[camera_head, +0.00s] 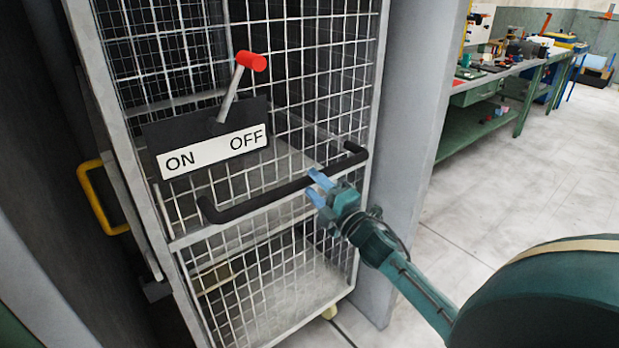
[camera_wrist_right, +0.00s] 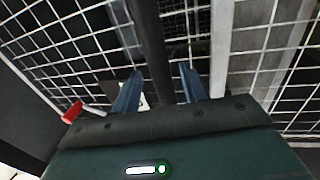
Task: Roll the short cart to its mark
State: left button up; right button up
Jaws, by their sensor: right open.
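The cart (camera_head: 365,110) is a tall grey wire-mesh cage on the left of the head view, with a black horizontal handle bar (camera_head: 260,199) across its front. My right gripper (camera_head: 318,188) is open and empty at the right part of this bar. In the right wrist view the bar (camera_wrist_right: 150,45) runs upright in line with the gap between the open fingers (camera_wrist_right: 161,78). I cannot tell whether the fingers touch it. My left gripper is out of view. No floor mark is recognisable.
A red-knobbed lever (camera_head: 232,88) above an ON/OFF plate (camera_head: 213,150) stands at the cart's front, leaning toward OFF. A grey post (camera_head: 412,150) is close on the right, a yellow handle (camera_head: 98,200) on the left. Green workbenches (camera_head: 487,125) stand beyond clear pale floor (camera_head: 530,180).

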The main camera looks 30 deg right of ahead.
jog(key=shift+x, duration=1.3)
jog(key=shift+c, duration=0.3)
grip_shut()
